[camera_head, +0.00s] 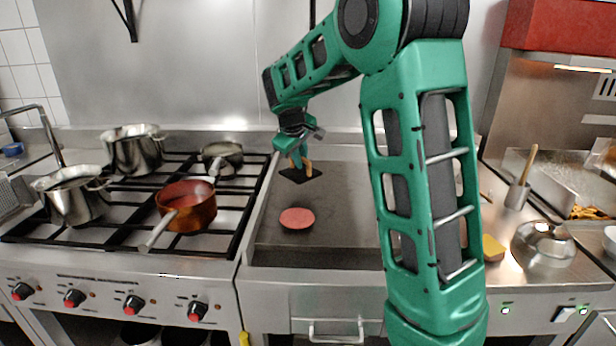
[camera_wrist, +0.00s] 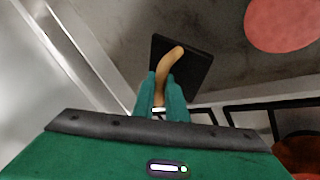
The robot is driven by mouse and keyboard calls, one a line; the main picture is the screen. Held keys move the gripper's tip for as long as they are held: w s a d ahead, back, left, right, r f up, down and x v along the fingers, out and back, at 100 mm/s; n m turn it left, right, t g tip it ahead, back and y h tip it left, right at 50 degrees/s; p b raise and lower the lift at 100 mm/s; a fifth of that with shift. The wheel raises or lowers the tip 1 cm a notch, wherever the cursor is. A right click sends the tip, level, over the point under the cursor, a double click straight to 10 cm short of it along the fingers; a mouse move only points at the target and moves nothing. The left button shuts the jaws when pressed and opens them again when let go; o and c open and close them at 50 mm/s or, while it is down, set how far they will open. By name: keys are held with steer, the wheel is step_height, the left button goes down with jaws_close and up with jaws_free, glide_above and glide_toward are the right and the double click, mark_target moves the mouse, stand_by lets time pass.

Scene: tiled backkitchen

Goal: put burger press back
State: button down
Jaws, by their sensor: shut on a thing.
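The burger press (camera_head: 301,174) has a flat dark square plate and a curved wooden handle. My gripper (camera_head: 299,160) is shut on the handle, with the plate just beyond the fingertips, over the back left part of the griddle. I cannot tell whether the plate touches the griddle. In the wrist view the plate (camera_wrist: 196,67) and handle (camera_wrist: 168,68) show between and beyond my green fingers (camera_wrist: 160,92). A round pink patty (camera_head: 297,218) lies on the griddle (camera_head: 340,225) in front of the press; it also shows in the wrist view (camera_wrist: 283,24).
A gas stove with a copper pan (camera_head: 187,205) and several steel pots stands at the left. On the right counter are a domed steel lid (camera_head: 543,242), a yellow block (camera_head: 492,248) and a utensil holder (camera_head: 517,195). My arm hides the griddle's right part.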

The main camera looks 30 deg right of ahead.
steer(key=d, duration=0.1)
steer(key=w+d+f, duration=0.1)
steer(key=d+f, duration=0.1)
steer(key=d, duration=0.1)
steer(key=shift+w+f, duration=0.15)
steer(key=shift+f, duration=2.05)
steer(key=c, duration=1.8)
jaws_free()
steer(key=shift+f, duration=0.15)
steer(key=shift+o, duration=0.2)
steer(key=v, duration=1.2)
steer(key=s+d+f+m+g+y, duration=0.1)
steer(key=s+m, duration=0.1)
steer(key=s, duration=0.7)
steer(key=s+d+f+m+g+y, duration=0.1)
steer(key=s+d+m, duration=0.1)
steer(key=s, duration=0.7)
steer(key=s+a+f+m+g+y, duration=0.1)
steer(key=s+a+f+m, duration=0.1)
steer(key=s, duration=1)
steer(key=s+a+f+m+g+y, duration=0.1)
steer(key=s+a+f+m+y, duration=0.1)
steer(key=s, duration=1)
step_height(320, 180, down, 3)
steer(key=shift+a+r+m+g, duration=0.1)
steer(key=shift+a+m+g, duration=0.3)
steer(key=shift+a+m, duration=0.5)
